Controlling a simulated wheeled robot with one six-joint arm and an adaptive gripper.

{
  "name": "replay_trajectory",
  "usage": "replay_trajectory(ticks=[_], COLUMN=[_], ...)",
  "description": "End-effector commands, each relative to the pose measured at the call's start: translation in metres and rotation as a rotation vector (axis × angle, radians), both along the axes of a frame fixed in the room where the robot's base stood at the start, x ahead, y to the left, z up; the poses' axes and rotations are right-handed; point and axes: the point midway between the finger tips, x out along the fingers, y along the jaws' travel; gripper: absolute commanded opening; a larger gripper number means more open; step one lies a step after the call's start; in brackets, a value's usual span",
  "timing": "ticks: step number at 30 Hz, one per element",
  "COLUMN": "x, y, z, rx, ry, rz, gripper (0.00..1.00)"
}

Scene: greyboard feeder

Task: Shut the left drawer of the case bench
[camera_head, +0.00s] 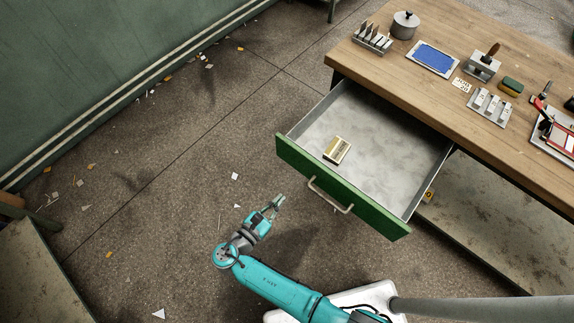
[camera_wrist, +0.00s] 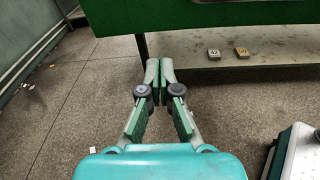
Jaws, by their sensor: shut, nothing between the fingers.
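The left drawer (camera_head: 377,178) of the case bench (camera_head: 456,106) is pulled well out. Its green front (camera_head: 340,187) has a pale bar handle (camera_head: 330,196), and a small brass-coloured box (camera_head: 337,150) lies inside. My gripper (camera_head: 280,200) is shut and empty, in front of the drawer front and left of the handle, apart from both as far as I can tell. In the wrist view my gripper (camera_wrist: 159,66) points toward a green panel (camera_wrist: 230,16) across the top. The handle does not show in the wrist view.
The bench top holds a blue pad (camera_head: 433,58), a lidded pot (camera_head: 404,25) and several tools. A lower shelf (camera_head: 490,218) lies under the bench; the wrist view shows two small blocks (camera_wrist: 241,52) on one. Open floor (camera_head: 190,170) with scraps lies left of the drawer.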

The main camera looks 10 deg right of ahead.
Motion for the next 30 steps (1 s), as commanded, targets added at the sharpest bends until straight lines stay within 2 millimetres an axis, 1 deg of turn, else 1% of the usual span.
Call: replay_trajectory(ticks=[1, 4, 7, 10, 14, 30], x=[0.003, 0.003, 0.002, 0.003, 0.010, 0.066], y=[0.016, 0.036, 0.046, 0.047, 0.037, -0.041], z=[0.012, 0.030, 0.040, 0.044, 0.044, 0.043], rx=[-0.039, -0.107, -0.143, -0.155, -0.155, -0.153], ry=[-0.008, -0.019, -0.025, -0.026, -0.026, -0.026], rz=[-0.007, -0.030, -0.046, -0.052, -0.055, -0.055], gripper=[0.00, 0.00, 0.00, 0.00, 0.00, 0.00])
